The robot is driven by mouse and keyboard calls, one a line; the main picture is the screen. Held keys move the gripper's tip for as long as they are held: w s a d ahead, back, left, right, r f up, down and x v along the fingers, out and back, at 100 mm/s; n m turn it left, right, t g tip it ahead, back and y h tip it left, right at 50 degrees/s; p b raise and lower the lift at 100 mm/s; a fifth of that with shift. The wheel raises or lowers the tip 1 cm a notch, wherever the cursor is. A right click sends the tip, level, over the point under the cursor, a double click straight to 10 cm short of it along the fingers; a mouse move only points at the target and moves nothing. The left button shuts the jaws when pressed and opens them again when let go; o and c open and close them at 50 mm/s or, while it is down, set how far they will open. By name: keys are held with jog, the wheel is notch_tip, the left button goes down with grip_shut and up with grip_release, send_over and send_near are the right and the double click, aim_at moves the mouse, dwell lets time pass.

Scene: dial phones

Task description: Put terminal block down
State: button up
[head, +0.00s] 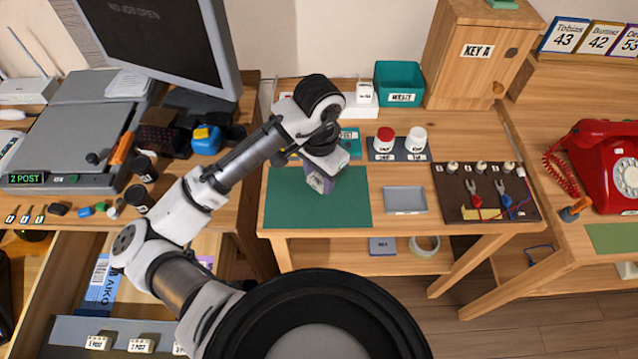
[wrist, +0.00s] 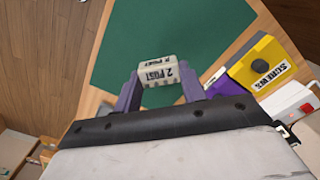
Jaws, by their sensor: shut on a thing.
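The terminal block (wrist: 161,76) is pale, with "2 POST" printed in black, and sits between the two purple fingers of my gripper (wrist: 160,88) in the wrist view. My gripper is shut on it. The mat also fills the background of the wrist view (wrist: 150,30). Whether the block touches the mat or hangs above it I cannot tell.
A shallow grey tray (head: 404,199) lies right of the mat. A board with pliers and wires (head: 484,192) is farther right. Red and white containers (head: 400,142) and a teal bin (head: 399,83) stand behind. A yellow "SCREWS" box (wrist: 264,65) is near my gripper. The mat's front part is clear.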

aim_at(319, 178)
jog(key=shift+f, duration=1.8)
jog(key=shift+f, duration=0.1)
jog(key=shift+f, duration=0.15)
jog(key=o, duration=1)
jog(key=shift+c, duration=0.2)
notch_tip(319, 178, up, 12)
jog(key=shift+r, duration=0.25)
